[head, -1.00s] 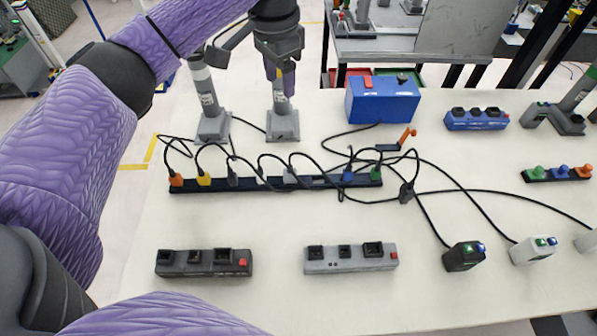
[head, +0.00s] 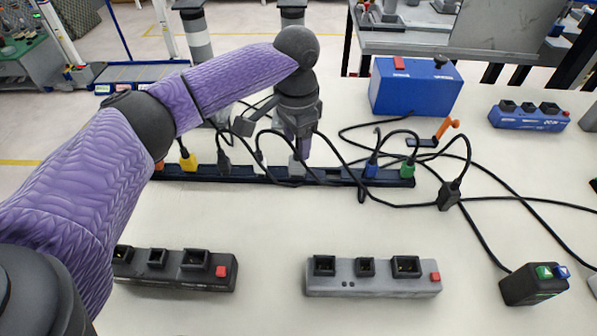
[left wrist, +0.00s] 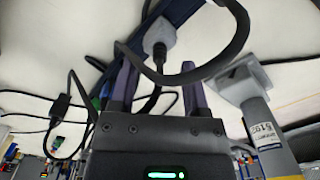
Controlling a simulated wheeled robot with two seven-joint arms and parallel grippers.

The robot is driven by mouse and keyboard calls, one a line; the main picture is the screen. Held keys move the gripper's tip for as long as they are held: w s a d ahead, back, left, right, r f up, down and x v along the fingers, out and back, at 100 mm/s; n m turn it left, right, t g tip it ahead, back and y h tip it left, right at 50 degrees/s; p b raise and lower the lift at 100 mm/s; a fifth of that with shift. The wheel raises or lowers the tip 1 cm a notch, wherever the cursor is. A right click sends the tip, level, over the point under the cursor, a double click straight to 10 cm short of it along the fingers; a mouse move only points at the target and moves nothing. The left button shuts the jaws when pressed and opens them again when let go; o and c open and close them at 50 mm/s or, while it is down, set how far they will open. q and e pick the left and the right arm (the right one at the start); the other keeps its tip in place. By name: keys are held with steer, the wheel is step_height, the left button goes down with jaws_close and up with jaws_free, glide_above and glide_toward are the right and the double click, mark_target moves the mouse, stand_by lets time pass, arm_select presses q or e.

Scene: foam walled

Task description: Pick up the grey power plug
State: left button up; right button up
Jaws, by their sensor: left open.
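The grey power plug (head: 296,166) sits upright in the black holder strip (head: 335,178), in a row with other coloured plugs. In the left wrist view it shows as a light grey body (left wrist: 160,40) with a black cable end, ahead of my fingertips and roughly centred between them. My left gripper (head: 302,150) points down just above and behind the plug in the head view. Its two purple fingers stand apart in the left wrist view (left wrist: 157,72), with no grip on the plug. The fingers partly hide one another in the head view. My right gripper is not in view.
Yellow (head: 187,161), blue (head: 371,169) and green (head: 408,168) plugs stand in the same strip. Black cables loop around my gripper. A blue box (head: 415,90) stands behind. Dark (head: 180,272) and grey (head: 370,277) socket blocks lie in front, with clear table between.

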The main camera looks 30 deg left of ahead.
arm_select(q)
steer(key=shift+f, duration=0.85)
steer(key=shift+r, duration=0.1)
jaws_close()
